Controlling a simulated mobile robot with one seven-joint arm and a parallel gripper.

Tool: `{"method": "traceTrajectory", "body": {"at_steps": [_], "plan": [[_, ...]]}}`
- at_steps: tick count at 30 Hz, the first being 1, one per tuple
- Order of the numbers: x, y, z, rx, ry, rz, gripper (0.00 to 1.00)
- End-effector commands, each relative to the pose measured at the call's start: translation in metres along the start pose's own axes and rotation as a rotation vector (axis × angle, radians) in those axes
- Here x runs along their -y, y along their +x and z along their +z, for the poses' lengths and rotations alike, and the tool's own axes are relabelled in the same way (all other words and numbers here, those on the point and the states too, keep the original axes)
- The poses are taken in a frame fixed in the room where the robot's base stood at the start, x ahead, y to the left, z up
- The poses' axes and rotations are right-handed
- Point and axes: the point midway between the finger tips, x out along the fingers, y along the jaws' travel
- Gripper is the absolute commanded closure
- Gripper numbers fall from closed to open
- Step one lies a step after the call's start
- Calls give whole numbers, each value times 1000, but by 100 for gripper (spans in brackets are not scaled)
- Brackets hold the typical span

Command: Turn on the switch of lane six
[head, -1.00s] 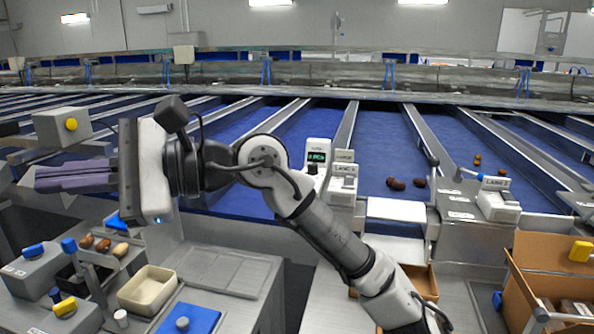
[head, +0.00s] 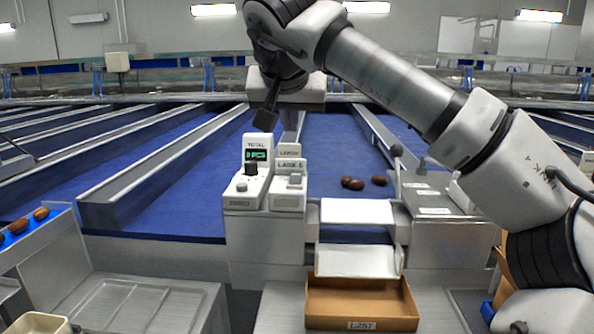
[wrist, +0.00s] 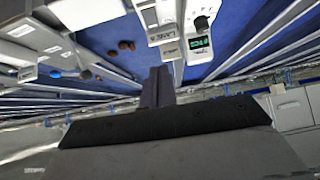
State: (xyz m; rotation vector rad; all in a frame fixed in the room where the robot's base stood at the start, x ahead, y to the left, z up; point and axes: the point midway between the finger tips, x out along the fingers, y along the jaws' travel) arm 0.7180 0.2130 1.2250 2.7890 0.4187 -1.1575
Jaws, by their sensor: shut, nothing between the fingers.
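The lane six unit (head: 288,193) is a small white box labelled "LANE 6" at the front of a blue lane, left of centre in the head view. A small grey switch (head: 295,180) sits on its sloped top; I cannot tell its position. The unit also shows upside down in the wrist view (wrist: 170,48).
A counter box (head: 256,178) with a green display and black knob stands directly left of the unit. Several dates (head: 353,184) lie on the blue lane to the right. A cardboard box (head: 360,305) sits below a white chute (head: 356,211). A grey metal housing (head: 448,235) stands right.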

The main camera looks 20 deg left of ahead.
Motion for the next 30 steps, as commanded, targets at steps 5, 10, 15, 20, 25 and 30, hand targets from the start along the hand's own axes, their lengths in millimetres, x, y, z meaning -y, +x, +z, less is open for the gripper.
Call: {"method": "traceTrajectory", "body": {"at_steps": [5, 10, 15, 20, 25, 30], "plan": [[-6, -1, -2, -5, -8, 26, 100], [-6, -1, -2, -5, -7, 23, 100], [-5, -1, -4, -4, -7, 22, 100], [-5, 2, -9, -4, -6, 22, 100], [-5, 6, -14, -4, -7, 21, 100], [-5, 9, -15, -5, -7, 21, 100]]}}
